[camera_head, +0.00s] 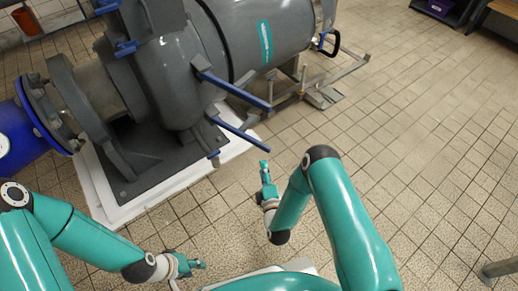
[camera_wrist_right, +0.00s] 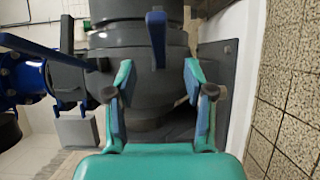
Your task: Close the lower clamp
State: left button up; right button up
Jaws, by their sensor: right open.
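Two blue clamp levers stick out from the grey pump in the head view. The upper lever (camera_head: 235,91) is longer. The lower clamp's lever (camera_head: 241,134) sits beneath it and points right and down, away from the pump body. My right gripper (camera_head: 265,172) is open and empty, in front of and below the lower lever, apart from it. In the right wrist view its two fingers (camera_wrist_right: 160,88) stand wide apart. A blue lever (camera_wrist_right: 157,38) shows beyond them, near the middle; I cannot tell which one. My left gripper (camera_head: 192,265) is low at the left, away from the clamps; its opening is unclear.
The grey pump (camera_head: 178,75) stands on a dark base over a white plinth (camera_head: 150,205). A blue pipe flange (camera_head: 40,115) is at the left. A metal frame (camera_head: 322,92) stands behind the levers.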

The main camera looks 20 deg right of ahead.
aim_at(259, 147)
jog(key=w+b, duration=0.1)
jog(key=w, duration=0.2)
jog(key=w+b, duration=0.1)
jog(key=w, duration=0.2)
jog(key=w+d+b, duration=0.1)
jog(key=w, duration=0.3)
jog(key=shift+w+d, duration=0.1)
jog(key=shift+w+d+r, duration=0.1)
jog(key=shift+w, duration=0.7)
grip_shut()
jog(key=shift+d, duration=0.2)
